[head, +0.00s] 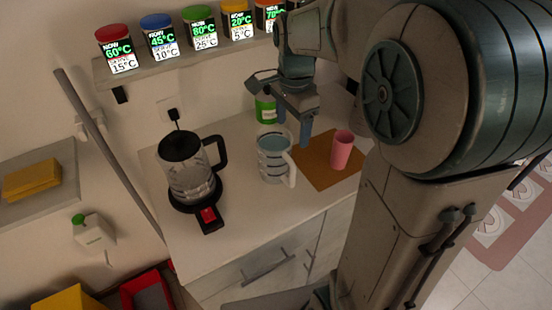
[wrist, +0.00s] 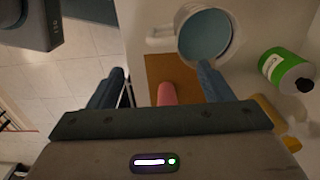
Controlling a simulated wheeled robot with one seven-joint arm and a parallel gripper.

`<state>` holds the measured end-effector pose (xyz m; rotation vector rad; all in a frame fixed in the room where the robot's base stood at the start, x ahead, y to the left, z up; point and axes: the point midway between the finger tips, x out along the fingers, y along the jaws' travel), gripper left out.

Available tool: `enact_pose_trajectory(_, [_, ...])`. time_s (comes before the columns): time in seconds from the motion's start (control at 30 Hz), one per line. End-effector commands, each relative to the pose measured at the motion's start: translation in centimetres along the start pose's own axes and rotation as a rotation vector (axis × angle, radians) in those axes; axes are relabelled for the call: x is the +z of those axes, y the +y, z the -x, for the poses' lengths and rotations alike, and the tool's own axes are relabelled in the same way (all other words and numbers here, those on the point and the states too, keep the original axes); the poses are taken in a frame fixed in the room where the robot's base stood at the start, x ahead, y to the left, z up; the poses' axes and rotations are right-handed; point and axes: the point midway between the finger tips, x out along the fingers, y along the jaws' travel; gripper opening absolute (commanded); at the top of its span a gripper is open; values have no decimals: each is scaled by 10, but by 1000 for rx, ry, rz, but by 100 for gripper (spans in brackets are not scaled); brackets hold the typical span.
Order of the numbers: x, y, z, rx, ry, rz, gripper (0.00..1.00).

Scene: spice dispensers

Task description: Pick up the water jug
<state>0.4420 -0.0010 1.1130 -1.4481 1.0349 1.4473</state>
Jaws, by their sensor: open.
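The water jug (head: 272,160) is a pale, see-through jug with dark bands and a white handle. It stands upright on the white counter, and in the wrist view the jug (wrist: 226,50) shows from above with blue water inside and its handle pointing left. My gripper (head: 283,108) is open and empty. It is above the counter near the jug, at its back right in the head view. In the wrist view my gripper (wrist: 158,84) has its fingers apart, with the right finger near the jug's lower rim and the handle beyond the fingertips.
A pink cup (head: 342,150) stands on a brown mat (head: 314,160) right of the jug. A kettle (head: 188,172) on its base is to the left. A green-labelled bottle (head: 266,108) is behind the jug. A shelf (head: 160,68) with several lit spice dispensers is above.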

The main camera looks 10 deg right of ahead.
Motion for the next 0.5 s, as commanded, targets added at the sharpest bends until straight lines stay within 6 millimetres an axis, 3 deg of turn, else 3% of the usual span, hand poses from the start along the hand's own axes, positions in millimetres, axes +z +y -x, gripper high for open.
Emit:
enact_pose_trajectory(0.2, [0, 1, -44, 5, -2, 2, 73])
enact_pose_trajectory(0.5, [1, 1, -70, 3, -1, 3, 73])
